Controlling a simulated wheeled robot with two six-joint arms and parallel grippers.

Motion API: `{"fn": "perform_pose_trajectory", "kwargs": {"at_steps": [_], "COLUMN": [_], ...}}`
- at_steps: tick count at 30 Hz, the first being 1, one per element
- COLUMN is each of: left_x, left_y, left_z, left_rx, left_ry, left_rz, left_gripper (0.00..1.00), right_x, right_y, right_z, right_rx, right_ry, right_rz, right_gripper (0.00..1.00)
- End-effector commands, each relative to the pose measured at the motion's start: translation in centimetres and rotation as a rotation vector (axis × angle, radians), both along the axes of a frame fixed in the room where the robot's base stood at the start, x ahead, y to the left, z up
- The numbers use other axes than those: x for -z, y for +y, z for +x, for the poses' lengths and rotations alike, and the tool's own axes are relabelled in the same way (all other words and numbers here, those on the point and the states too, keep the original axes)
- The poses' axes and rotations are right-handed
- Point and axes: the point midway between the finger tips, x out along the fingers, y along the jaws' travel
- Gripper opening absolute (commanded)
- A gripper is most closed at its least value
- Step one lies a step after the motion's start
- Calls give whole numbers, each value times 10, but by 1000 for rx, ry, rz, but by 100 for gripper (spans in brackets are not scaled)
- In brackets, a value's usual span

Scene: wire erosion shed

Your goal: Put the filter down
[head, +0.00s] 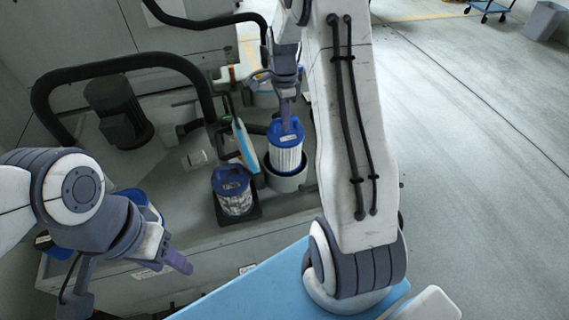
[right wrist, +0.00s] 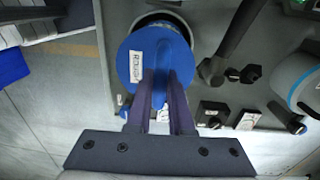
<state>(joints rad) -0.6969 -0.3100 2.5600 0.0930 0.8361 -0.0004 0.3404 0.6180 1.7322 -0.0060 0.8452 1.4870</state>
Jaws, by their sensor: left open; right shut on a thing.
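A filter (head: 286,157) with a white pleated body and blue cap is upright in the grip of my right gripper (head: 286,119). Its lower end is at the mouth of a round grey cup (head: 288,184); I cannot tell whether it rests on the bottom. In the right wrist view the fingers (right wrist: 165,100) are shut on the rib of the labelled blue cap (right wrist: 132,60). A second filter (head: 235,203), blue-capped with a greyer body, stands in a dark square holder (head: 240,221) to the left. My left gripper (head: 177,262) is open and empty at lower left.
A blue and white panel-like thing (head: 244,145) stands close left of the held filter. A dark motor (head: 118,110) and thick black hose (head: 125,62) are further left. A light blue surface (head: 245,292) is in front. Open floor (head: 480,150) lies to the right.

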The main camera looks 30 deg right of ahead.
Motion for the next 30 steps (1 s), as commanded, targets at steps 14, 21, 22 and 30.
{"fn": "perform_pose_trajectory", "kwargs": {"at_steps": [14,21,22,30], "left_x": [-4,-5,-5,-7], "left_y": [0,0,0,0], "left_z": [0,0,0,0], "left_rx": [0,0,0,0], "left_ry": [0,0,0,0], "left_rz": [0,0,0,0], "left_gripper": [50,50,50,50], "right_x": [117,145,147,179], "right_y": [0,0,0,0], "right_z": [0,1,1,0], "right_rx": [0,0,0,0], "right_ry": [2,-3,-3,-1], "right_rz": [0,-1,-1,0], "right_gripper": [0,0,0,0]}}
